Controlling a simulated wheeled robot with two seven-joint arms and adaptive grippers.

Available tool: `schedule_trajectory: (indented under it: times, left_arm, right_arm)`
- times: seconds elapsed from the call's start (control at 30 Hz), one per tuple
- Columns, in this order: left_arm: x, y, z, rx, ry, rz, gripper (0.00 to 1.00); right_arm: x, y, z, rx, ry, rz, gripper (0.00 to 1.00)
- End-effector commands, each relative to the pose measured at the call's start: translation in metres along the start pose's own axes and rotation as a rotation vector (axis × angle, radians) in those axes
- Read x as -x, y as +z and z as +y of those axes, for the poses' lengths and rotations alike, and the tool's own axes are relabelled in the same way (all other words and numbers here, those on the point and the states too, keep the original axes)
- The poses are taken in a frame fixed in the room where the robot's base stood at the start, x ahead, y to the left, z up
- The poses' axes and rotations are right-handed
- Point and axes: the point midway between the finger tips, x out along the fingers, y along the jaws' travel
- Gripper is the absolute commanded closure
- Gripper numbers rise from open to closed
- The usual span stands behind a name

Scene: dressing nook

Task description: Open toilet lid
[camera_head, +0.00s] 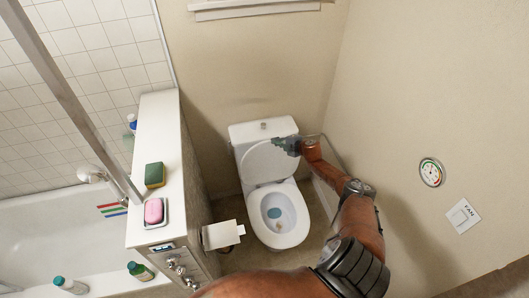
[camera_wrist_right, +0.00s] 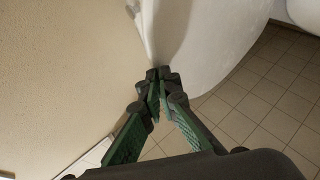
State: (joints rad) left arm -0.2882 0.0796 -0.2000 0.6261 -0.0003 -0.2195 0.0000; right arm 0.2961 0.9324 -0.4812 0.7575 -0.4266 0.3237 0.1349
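The white toilet (camera_head: 279,217) stands against the back wall. Its lid (camera_head: 265,163) is raised and leans back by the tank (camera_head: 262,130). The seat ring lies flat around the bowl, with bluish water inside. My right gripper (camera_head: 278,143) is at the upper right edge of the raised lid, its tips over or against that edge. In the right wrist view, the gripper (camera_wrist_right: 160,76) has its green fingers converging with the tips together, close to a white toilet surface (camera_wrist_right: 215,50). I see nothing held between them. Contact is unclear. My left gripper is out of view.
A white ledge (camera_head: 158,120) left of the toilet carries a sponge (camera_head: 155,175) and pink soap (camera_head: 153,211) in a dish. A paper holder (camera_head: 222,235) sticks out beside the bowl. The right wall is close to my right arm. Tiled floor (camera_wrist_right: 255,120) shows below.

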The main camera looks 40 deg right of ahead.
Motion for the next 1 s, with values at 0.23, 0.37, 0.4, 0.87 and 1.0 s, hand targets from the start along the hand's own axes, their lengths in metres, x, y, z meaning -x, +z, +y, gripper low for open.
schedule_trajectory:
  times: [0.23, 0.37, 0.4, 0.87, 1.0]
  left_arm:
    - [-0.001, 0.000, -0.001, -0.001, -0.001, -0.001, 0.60]
    - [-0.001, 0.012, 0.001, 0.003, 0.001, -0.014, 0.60]
    - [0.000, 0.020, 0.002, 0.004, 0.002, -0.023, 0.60]
    - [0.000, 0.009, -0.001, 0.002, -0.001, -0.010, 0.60]
    - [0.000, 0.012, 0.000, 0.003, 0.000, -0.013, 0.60]
  right_arm:
    - [-0.007, -0.008, -0.005, 0.008, -0.021, 0.011, 0.87]
    - [-0.011, -0.012, -0.004, 0.010, -0.023, 0.015, 0.78]
    - [-0.012, -0.013, -0.004, 0.011, -0.024, 0.015, 0.76]
    - [-0.006, -0.008, -0.004, 0.009, -0.022, 0.010, 0.69]
    - [0.007, -0.007, -0.005, 0.011, -0.023, 0.009, 0.69]
